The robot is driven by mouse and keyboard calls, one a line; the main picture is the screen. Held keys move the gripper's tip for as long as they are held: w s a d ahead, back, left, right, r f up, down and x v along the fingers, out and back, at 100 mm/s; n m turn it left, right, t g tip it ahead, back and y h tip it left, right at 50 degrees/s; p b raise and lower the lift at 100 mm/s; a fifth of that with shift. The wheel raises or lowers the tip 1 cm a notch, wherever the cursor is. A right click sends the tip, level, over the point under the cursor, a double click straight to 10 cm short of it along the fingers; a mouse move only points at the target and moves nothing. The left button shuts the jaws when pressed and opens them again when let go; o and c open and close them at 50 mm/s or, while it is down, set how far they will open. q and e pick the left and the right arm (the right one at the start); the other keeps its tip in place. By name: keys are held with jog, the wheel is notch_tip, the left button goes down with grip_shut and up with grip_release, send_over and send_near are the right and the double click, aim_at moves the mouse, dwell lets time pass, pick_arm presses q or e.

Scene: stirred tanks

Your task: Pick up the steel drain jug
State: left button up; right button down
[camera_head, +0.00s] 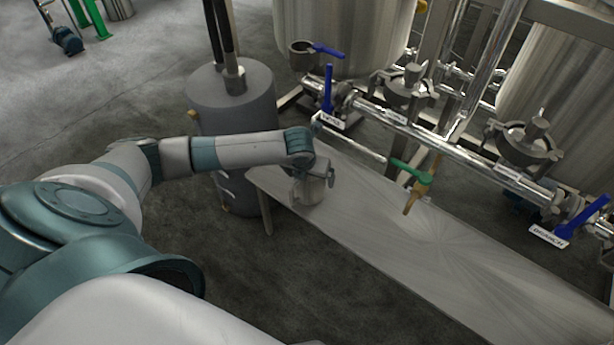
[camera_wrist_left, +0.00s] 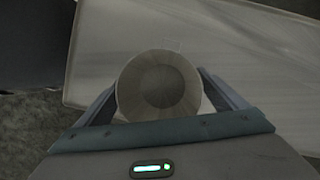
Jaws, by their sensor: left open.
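The steel drain jug (camera_head: 307,191) stands upright near the left end of the steel bench (camera_head: 440,262). My left gripper (camera_head: 318,174) is right at the jug, pointing down, and partly covers its top. In the left wrist view, the jug (camera_wrist_left: 158,86) shows from above as a round, open, empty-looking vessel. The open fingers (camera_wrist_left: 160,92) lie on either side of it. I cannot tell whether they touch its wall. My right gripper is not in view.
A pipe manifold with blue-handled valves (camera_head: 328,90) runs behind the bench. A green-handled tap (camera_head: 412,174) sticks out over it, right of the jug. A grey cylinder (camera_head: 232,105) stands behind my left forearm. The bench's right part is clear.

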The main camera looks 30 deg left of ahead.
pick_arm(q)
jog(key=shift+c, duration=0.2)
jog(key=c, duration=1.2)
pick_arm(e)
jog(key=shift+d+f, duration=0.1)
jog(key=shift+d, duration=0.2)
pick_arm(q)
jog(key=shift+r, duration=0.1)
jog(key=shift+r, duration=0.5)
jog(key=d+r+p, duration=0.1)
jog(key=d+r, duration=0.2)
jog(key=w+d+r, duration=0.1)
jog(key=d+r, duration=0.2)
jog(key=d, duration=0.1)
jog(key=d+r+p, duration=0.1)
jog(key=d+r, duration=0.3)
jog(key=shift+w+d+p, duration=0.25)
jog(key=shift+w+p, duration=0.05)
jog(key=shift+p, duration=0.05)
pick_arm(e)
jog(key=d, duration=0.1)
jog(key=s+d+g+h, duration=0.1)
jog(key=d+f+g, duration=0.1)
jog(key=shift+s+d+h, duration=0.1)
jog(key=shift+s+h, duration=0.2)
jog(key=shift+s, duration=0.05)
